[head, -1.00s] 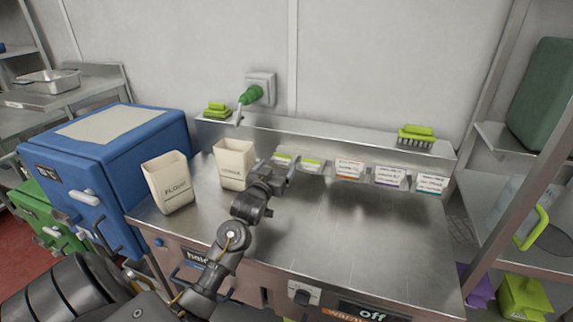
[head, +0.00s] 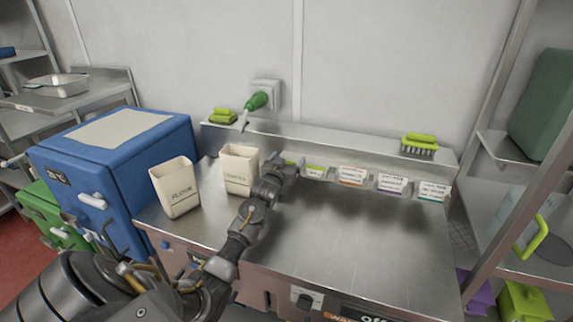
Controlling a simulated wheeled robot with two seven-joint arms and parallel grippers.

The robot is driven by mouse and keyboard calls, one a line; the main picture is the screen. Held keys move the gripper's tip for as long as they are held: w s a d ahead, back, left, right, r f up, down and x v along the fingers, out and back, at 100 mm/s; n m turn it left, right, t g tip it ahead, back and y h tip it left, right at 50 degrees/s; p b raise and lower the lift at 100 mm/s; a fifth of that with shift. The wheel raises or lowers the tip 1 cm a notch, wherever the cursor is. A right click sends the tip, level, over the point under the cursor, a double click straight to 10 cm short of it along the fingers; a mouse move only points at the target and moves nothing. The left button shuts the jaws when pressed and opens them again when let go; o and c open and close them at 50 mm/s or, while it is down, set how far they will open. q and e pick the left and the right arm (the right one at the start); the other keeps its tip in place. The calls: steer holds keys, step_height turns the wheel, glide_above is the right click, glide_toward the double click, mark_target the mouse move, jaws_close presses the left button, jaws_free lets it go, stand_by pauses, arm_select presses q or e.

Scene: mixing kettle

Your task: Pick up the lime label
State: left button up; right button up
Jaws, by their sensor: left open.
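Two labels with lime top edges sit at the left end of the row of label holders along the back of the steel counter. One lime-edged label (head: 314,171) shows clearly. The other, leftmost lime-edged label (head: 290,163) is mostly hidden behind my left gripper. My left gripper (head: 287,166) is open, right in front of the leftmost label. I cannot tell whether its fingers touch or surround that label. My right gripper is not in view.
An orange-edged label (head: 352,175), a purple-edged label (head: 391,184) and a teal-edged label (head: 433,191) continue the row rightward. A flour container (head: 175,188) and a second cream container (head: 239,169) stand left of my arm. The counter's right half (head: 385,245) is clear.

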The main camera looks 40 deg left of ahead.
arm_select(q)
steer(key=shift+w+a, duration=0.15)
steer(key=shift+w, duration=0.35)
steer(key=shift+c, duration=0.4)
steer(key=c, duration=1)
steer(key=shift+o, duration=0.2)
steer(key=shift+r, duration=0.15)
